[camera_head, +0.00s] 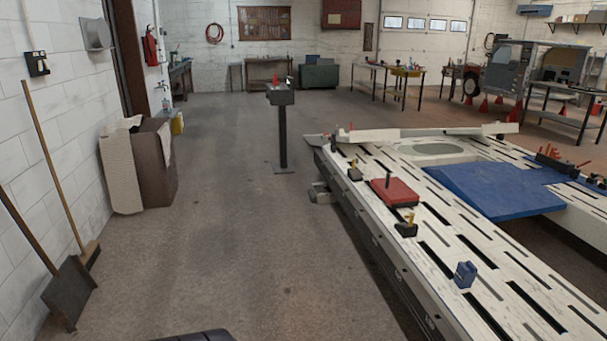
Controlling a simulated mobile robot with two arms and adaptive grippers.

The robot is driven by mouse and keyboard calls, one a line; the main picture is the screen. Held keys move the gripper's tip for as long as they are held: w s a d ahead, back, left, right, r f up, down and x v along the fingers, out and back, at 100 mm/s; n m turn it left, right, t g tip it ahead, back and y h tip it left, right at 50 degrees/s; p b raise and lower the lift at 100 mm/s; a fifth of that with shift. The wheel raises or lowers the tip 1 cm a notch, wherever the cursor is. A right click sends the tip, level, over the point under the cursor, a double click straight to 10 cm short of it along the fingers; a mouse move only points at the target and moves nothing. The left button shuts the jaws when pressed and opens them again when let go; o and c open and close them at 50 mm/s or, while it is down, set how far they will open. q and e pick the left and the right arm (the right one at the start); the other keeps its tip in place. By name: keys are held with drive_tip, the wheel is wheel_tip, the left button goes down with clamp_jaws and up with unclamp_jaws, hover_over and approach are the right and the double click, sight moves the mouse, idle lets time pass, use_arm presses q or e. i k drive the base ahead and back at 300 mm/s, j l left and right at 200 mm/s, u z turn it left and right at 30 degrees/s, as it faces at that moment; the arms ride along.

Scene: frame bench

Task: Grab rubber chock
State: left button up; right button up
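I cannot say for sure which thing is the rubber chock. On the long pale slotted frame bench (450,258) at the right, a small black block with a yellow upright part (406,228) stands near the left edge. A similar black and yellow piece (355,173) stands farther back along that edge. Both are too small to tell their material. A red block with a black post (394,191) lies between them, and a small blue object (465,274) stands nearer to me. Neither of my grippers is in view.
A blue ramp-like plate (495,191) lies across the bench. A post stand (282,130) rises from the floor ahead. A broom (55,170), a shovel (68,290) and a brown bin (153,165) stand along the left wall. The floor (230,225) between is clear.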

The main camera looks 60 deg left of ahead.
sight(354, 175)
drive_tip(key=u, duration=1.65)
drive_tip(key=i+j+u, duration=0.25)
drive_tip(key=i, duration=0.75)
drive_tip(key=i+u, duration=0.25)
drive_tip(key=i, duration=2.8)
